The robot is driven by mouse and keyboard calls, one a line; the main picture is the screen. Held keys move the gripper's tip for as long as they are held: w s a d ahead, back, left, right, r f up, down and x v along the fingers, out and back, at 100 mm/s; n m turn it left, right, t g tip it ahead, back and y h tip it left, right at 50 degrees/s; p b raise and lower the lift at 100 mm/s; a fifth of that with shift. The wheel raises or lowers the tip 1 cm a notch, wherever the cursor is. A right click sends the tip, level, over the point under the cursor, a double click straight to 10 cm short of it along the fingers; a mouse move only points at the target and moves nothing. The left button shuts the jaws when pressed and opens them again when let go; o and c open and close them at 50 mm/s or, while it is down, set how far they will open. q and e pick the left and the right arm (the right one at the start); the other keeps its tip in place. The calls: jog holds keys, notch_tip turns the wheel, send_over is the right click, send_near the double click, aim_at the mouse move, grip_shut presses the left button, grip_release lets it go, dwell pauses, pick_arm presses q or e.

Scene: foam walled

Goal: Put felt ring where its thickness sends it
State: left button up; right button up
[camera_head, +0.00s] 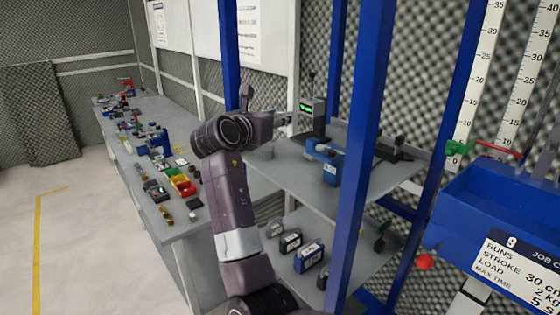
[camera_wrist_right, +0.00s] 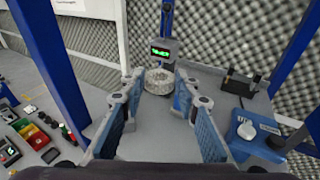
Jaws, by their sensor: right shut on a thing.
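My right gripper (camera_wrist_right: 160,90) has blue-padded fingers and is shut on a pale, speckled felt ring (camera_wrist_right: 158,82) near its fingertips. A gauge with a lit green display (camera_wrist_right: 160,50) stands just beyond the ring in the wrist view; the reading is too small to make out. In the head view the gauge (camera_head: 313,117) stands on the upper grey shelf, and my right gripper (camera_head: 285,125) reaches toward it, partly hidden by my own wrist. I cannot make out the ring clearly in the head view. My left gripper is not in view.
Blue posts (camera_head: 355,150) frame the shelf. A blue device (camera_head: 325,163) and a dark stand (camera_head: 395,149) are on the upper shelf (camera_head: 290,174). Several cases (camera_head: 309,257) sit on the lower shelf. A labelled blue bin (camera_head: 500,215) is at right; a cluttered bench (camera_head: 170,218) is at left.

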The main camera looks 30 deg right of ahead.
jog(key=p, duration=0.2)
send_over(278, 171)
notch_tip(278, 171, down, 7)
jog(key=shift+s+a+f, duration=0.1)
jog(key=f, duration=0.3)
jog(key=shift+d, duration=0.2)
jog(key=shift+a+f, duration=0.1)
jog(key=shift+f, duration=0.3)
notch_tip(278, 171, down, 2)
jog(key=shift+f+p, duration=0.25)
jog(key=shift+p, duration=0.15)
jog(key=shift+f, duration=0.55)
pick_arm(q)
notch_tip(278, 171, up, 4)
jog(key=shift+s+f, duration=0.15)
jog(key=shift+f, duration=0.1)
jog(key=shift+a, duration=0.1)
pick_arm(e)
jog(key=o, duration=0.9)
jog(key=shift+f, duration=0.1)
jog(key=shift+c, duration=0.2)
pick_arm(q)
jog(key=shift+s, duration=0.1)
